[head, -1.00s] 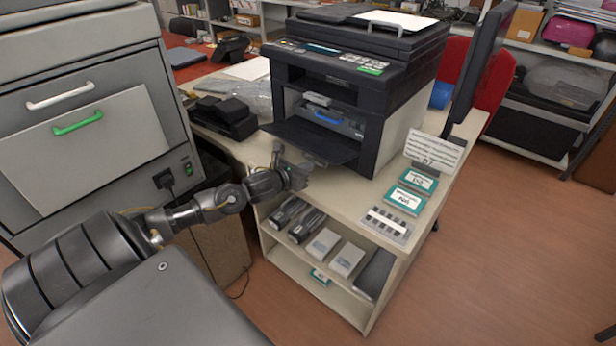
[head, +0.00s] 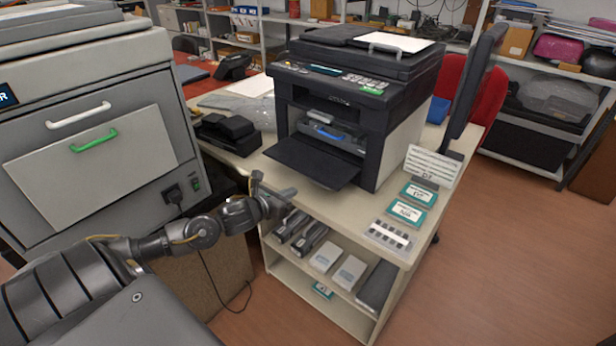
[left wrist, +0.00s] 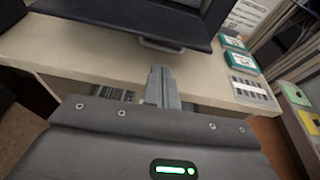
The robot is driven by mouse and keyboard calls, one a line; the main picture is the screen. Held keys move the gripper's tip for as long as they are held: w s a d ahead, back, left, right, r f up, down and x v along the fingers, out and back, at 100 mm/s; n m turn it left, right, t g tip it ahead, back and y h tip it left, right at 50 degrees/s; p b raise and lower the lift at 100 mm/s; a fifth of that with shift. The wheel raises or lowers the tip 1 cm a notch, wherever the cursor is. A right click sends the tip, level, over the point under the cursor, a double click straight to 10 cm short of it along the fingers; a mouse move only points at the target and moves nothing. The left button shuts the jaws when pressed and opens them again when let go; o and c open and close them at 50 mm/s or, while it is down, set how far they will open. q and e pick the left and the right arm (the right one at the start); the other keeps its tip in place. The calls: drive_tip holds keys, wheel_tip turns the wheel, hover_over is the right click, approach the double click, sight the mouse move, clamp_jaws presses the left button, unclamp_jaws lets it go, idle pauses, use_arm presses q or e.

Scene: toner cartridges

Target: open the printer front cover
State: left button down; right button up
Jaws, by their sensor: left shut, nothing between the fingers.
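The dark printer (head: 345,110) stands on the light desk. Its front cover (head: 311,162) is folded down and sticks out toward me, with the inside showing a blue handle (head: 327,133). The cover also shows at the top of the left wrist view (left wrist: 130,28), with a grey lip on its near edge. My left gripper (head: 288,193) is at the desk's front edge, below and in front of the cover and apart from it. Its fingers are together and empty in the left wrist view (left wrist: 159,78). My right gripper is not in view.
Teal-labelled boxes (head: 406,212), a tray of small dark pieces (head: 389,236) and a sign (head: 432,165) are on the desk at the right. A shelf below (head: 310,290) holds cartridges and boxes. A grey cabinet (head: 90,120) stands at left.

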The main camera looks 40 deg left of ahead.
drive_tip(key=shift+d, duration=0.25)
